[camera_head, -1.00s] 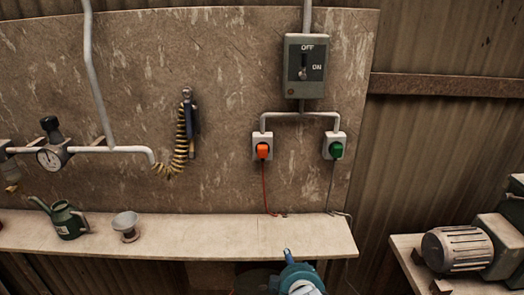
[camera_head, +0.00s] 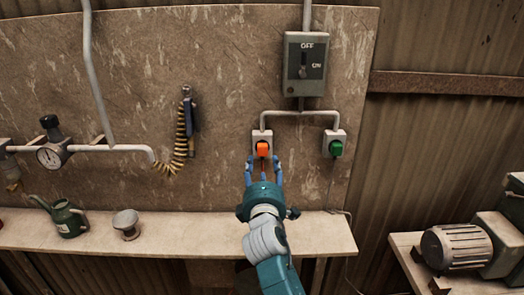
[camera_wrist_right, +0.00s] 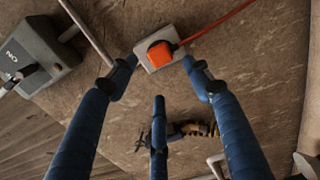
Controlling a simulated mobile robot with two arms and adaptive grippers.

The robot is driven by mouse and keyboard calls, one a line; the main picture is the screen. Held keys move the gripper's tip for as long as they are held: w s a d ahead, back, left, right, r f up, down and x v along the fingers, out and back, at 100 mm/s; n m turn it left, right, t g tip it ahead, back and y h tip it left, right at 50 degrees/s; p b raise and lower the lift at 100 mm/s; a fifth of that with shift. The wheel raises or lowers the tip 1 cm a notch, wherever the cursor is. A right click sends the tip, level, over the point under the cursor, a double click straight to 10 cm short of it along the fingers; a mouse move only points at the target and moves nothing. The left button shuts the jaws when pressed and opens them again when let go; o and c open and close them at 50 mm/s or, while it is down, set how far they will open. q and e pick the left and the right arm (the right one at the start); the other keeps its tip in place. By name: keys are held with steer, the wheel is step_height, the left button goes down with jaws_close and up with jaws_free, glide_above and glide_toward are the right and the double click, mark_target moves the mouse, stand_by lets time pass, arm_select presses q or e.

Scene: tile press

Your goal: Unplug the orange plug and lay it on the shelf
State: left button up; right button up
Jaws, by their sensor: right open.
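The orange plug (camera_head: 262,148) sits in the left socket (camera_head: 256,139) on the wall panel. My right gripper (camera_head: 263,165) is raised in front of the wall, just below the plug in the head view, with its fingers spread open. In the right wrist view the plug (camera_wrist_right: 160,53) and its red cord (camera_wrist_right: 222,19) show ahead, between the open blue fingers (camera_wrist_right: 160,80), which look empty. My arm hides much of the cord in the head view. The pale shelf (camera_head: 172,235) runs along the wall below. My left gripper is not in view.
A green plug (camera_head: 335,147) sits in the right socket. The switch box (camera_head: 305,64) is above. A watering can (camera_head: 67,220) and grey funnel (camera_head: 126,223) stand on the shelf's left part. The shelf between funnel and my arm is clear. A motor (camera_head: 457,246) stands at right.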

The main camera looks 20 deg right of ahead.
mark_target(262, 152)
steer(key=shift+b+x, duration=1.55)
steer(key=shift+x, duration=2.95)
steer(key=shift+f, duration=0.1)
jaws_close()
steer(key=shift+p, duration=0.3)
